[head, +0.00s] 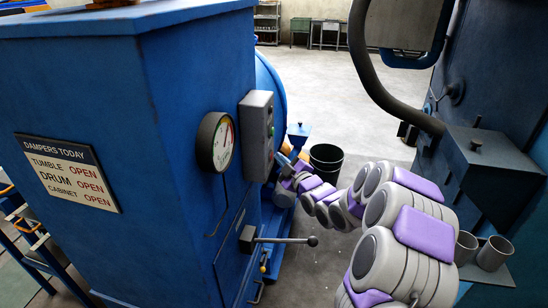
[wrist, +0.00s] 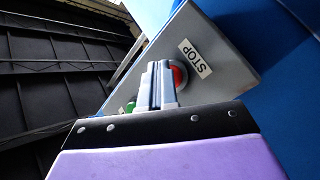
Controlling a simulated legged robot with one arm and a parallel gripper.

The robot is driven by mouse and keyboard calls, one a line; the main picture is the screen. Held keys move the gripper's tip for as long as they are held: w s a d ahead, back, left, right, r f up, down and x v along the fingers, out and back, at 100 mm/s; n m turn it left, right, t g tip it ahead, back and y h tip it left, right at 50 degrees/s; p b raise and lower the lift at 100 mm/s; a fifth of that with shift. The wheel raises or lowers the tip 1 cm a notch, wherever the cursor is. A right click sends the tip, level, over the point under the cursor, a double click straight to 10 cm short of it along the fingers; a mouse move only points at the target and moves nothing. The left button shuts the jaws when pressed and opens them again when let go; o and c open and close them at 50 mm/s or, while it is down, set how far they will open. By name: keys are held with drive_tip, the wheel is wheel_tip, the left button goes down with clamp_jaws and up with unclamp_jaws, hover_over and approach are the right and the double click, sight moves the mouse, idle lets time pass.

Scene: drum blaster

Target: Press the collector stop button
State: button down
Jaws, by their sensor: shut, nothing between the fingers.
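The collector stop button (wrist: 179,76) is a round red button on a grey control box (wrist: 215,80), beside a white STOP label (wrist: 195,58). In the wrist view my gripper (wrist: 157,70) is shut and empty, its fingertips just left of the red button and covering part of it. I cannot tell whether they touch it. A green button (wrist: 130,107) shows partly on the same box, left of the fingers. In the head view the grey box (head: 258,132) is on the side of the blue cabinet, seen edge-on; its red button is not clear there.
A round gauge (head: 215,142) and a ball-ended lever (head: 312,241) stick out from the blue cabinet (head: 185,90). A dark bin (head: 326,162) stands behind my arm. Blue machinery with a thick hose (head: 370,75) is at the right. Open floor (head: 315,75) lies beyond.

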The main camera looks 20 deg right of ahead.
drive_tip(key=shift+s, duration=0.1)
drive_tip(key=shift+s+d, duration=0.45)
drive_tip(key=shift+d, duration=0.15)
drive_tip(key=shift+d, duration=0.1)
drive_tip(key=s+d, duration=0.1)
drive_tip(key=d, duration=0.1)
drive_tip(key=s+d, duration=0.1)
drive_tip(key=d, duration=0.1)
drive_tip(key=shift+s, duration=0.4)
idle(0.6)
